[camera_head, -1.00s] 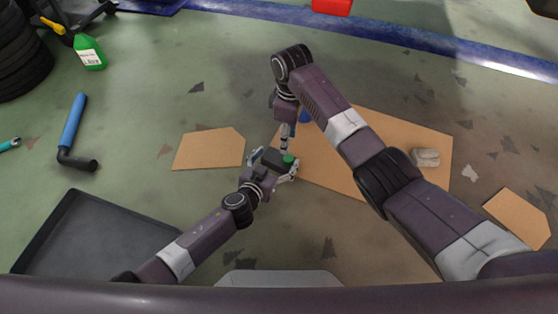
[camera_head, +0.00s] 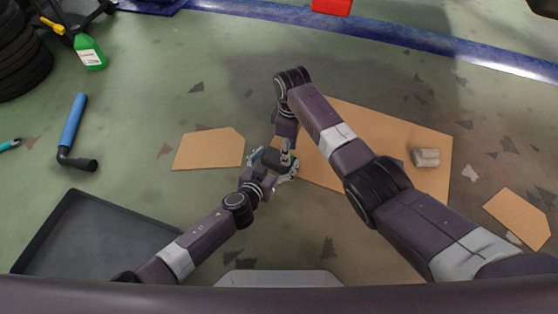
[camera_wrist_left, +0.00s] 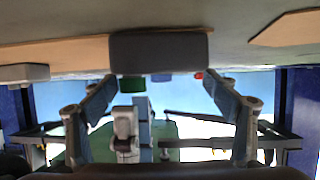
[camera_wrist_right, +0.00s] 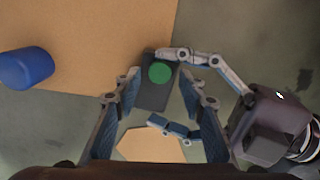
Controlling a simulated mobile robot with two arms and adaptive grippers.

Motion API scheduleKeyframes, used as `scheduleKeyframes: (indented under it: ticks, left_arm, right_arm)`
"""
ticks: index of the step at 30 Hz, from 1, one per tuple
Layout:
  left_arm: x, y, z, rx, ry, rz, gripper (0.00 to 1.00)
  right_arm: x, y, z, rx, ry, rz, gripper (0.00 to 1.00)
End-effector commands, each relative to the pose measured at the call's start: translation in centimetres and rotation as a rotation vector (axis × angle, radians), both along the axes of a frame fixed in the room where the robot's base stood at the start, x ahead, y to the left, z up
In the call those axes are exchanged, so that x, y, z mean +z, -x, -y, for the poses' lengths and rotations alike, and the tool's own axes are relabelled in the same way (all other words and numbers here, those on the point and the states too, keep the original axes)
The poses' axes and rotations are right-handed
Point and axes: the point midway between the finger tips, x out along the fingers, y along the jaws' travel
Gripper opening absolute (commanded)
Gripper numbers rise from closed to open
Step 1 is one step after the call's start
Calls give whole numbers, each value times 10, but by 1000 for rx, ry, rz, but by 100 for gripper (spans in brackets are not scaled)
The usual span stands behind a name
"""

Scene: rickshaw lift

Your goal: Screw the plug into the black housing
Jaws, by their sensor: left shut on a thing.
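My left gripper (camera_head: 274,168) is shut on the black housing (camera_head: 273,158), holding it above the floor; the housing also shows between the left fingers in the left wrist view (camera_wrist_left: 158,52). The round green plug (camera_wrist_right: 160,72) is at the housing's top face in the right wrist view, and a green edge shows in the left wrist view (camera_wrist_left: 132,88). How deep it is seated I cannot tell. My right gripper (camera_wrist_right: 160,88) is open over the housing, its fingers spread to either side, with the plug between and beyond the tips. In the head view it hides the plug.
A smaller cardboard piece (camera_head: 208,149) lies left of the housing.

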Motion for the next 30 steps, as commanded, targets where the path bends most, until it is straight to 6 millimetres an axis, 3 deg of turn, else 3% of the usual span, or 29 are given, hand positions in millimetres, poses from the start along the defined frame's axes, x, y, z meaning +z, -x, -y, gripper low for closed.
scheduleKeyframes:
  ticks: [6,18,28,30]
  left_arm:
    - [0,1,1,-2,2,-2,12]
    - [-1,1,1,-2,2,-2,12]
    - [-1,1,1,-2,2,-2,12]
    - [-1,1,1,-2,2,-2,12]
  right_arm:
    - [-22,0,-1,1,0,-1,38]
    - [-27,0,-1,1,-1,1,38]
    - [-27,0,-1,1,-1,0,1]
    - [-27,0,-1,1,-1,0,0]
